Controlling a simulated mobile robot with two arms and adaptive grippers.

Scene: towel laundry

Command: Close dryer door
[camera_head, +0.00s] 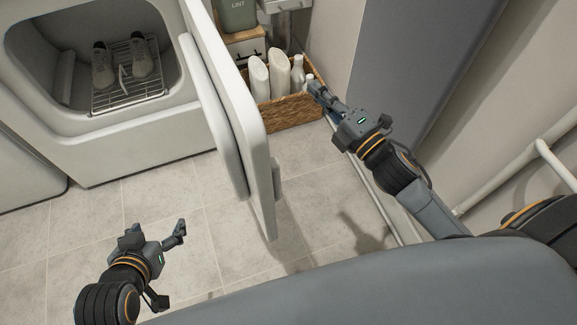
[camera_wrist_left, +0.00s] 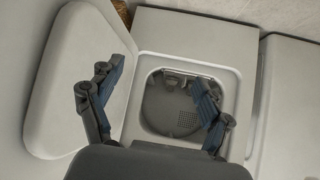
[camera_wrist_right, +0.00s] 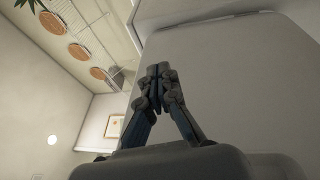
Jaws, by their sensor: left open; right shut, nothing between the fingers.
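The dryer (camera_head: 120,140) stands at the upper left of the head view, with its drum open. Its door (camera_head: 238,110) is swung wide open, standing out from the dryer's right side. A wire rack (camera_head: 128,88) with a pair of grey shoes (camera_head: 142,58) sits inside the drum. My left gripper (camera_head: 180,236) is open and empty, in front of the dryer and left of the door, apart from it. In the left wrist view the door (camera_wrist_left: 75,75) and the drum opening (camera_wrist_left: 175,105) show beyond its fingers. My right gripper (camera_head: 318,88) is shut and empty, right of the door, in front of the basket.
A wicker basket (camera_head: 290,112) with white bottles (camera_head: 279,72) stands behind the door, below a green lint bin (camera_head: 238,15). A grey panel (camera_head: 410,60) and white pipes (camera_head: 510,165) are at the right. The tiled floor (camera_head: 110,210) before the dryer is clear.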

